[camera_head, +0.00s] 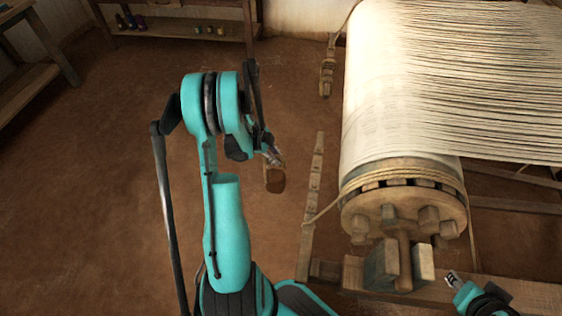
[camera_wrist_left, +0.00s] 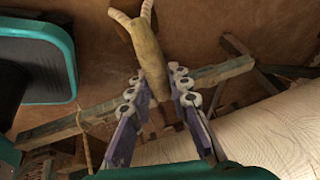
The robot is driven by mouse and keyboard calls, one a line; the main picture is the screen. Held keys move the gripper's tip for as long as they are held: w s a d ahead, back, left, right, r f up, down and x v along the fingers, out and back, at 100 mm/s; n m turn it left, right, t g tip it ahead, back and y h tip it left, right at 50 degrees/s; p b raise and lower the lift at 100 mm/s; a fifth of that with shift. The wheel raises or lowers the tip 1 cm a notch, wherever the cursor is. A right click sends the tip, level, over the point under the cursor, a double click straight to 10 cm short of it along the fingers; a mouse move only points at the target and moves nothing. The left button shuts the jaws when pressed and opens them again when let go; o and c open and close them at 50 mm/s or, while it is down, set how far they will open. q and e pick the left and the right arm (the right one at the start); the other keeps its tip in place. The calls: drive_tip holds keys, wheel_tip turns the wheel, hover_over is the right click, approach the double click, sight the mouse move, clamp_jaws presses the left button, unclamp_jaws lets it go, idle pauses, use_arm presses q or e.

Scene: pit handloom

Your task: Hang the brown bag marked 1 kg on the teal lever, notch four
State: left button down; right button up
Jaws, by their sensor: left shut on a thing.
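My left gripper (camera_head: 271,157) is shut on a small brown bag (camera_head: 274,181), which hangs below it over open floor, left of the loom. In the left wrist view the bag (camera_wrist_left: 148,55) sits between the two finger pads of the gripper (camera_wrist_left: 157,88), with two pale ends sticking out at its top. No 1 kg mark is readable. A notched wooden bar (camera_head: 314,185) stands just right of the bag, apart from it. A grey-green bar (camera_wrist_left: 220,72) crosses behind the bag in the wrist view; I cannot tell whether it is the teal lever. My right gripper (camera_head: 453,279) shows only partly at lower right.
The cloth beam (camera_head: 400,150) with wound white threads fills the right, with a pegged wooden end (camera_head: 405,210) and rope around it. Another notched piece (camera_head: 327,75) hangs farther back. A shelf with spools (camera_head: 180,28) stands at the back.

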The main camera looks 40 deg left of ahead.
use_arm(q)
drive_tip(key=shift+w+d+f, duration=0.15)
drive_tip(key=shift+f, duration=0.15)
drive_tip(key=shift+w+d+f+p, duration=0.2)
drive_tip(key=shift+w+d, duration=1.15)
drive_tip(key=shift+d, duration=0.85)
drive_tip(key=shift+w+d+f+p, duration=0.1)
drive_tip(key=shift+w+d+p, duration=0.1)
drive_tip(key=shift+w+d, duration=1.6)
drive_tip(key=shift+w+d+f+p, duration=0.15)
drive_tip(key=shift+w+d, duration=0.7)
drive_tip(key=shift+d, duration=1.8)
drive_tip(key=shift+w+d+f, duration=0.1)
drive_tip(key=shift+f, duration=0.05)
drive_tip(key=shift+f+b, duration=0.8)
drive_tip(key=shift+f, duration=0.2)
drive_tip(key=shift+f, duration=0.25)
drive_tip(key=c, duration=1.3)
unclamp_jaws()
